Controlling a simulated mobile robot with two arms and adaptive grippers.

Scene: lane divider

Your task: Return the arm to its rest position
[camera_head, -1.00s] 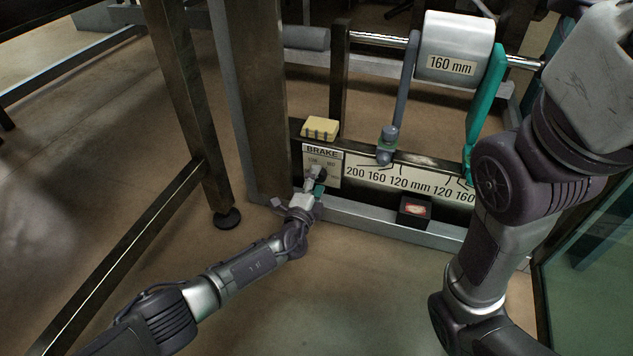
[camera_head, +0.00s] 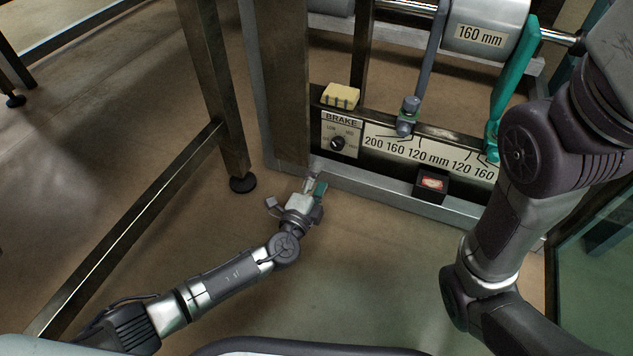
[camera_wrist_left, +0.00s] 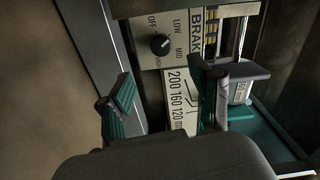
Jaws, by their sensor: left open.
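My left arm comes in from the lower left in the head view, and its gripper (camera_head: 315,186) is open and empty in front of the machine's lower frame. In the left wrist view the two teal-padded fingers (camera_wrist_left: 165,112) stand apart with nothing between them. The brake panel with its black knob (camera_head: 338,143) is beyond the gripper and apart from it; the knob also shows in the left wrist view (camera_wrist_left: 160,44). My right arm is at the right of the head view, and its gripper is out of frame.
A scale strip (camera_head: 428,156) with a grey guide (camera_head: 406,118) and a teal guide (camera_head: 505,90) runs right of the panel. A white 160 mm roll (camera_head: 484,30) is above. A yellow block (camera_head: 341,95) sits over the panel. A dark post (camera_head: 213,90) stands left. Floor in front is clear.

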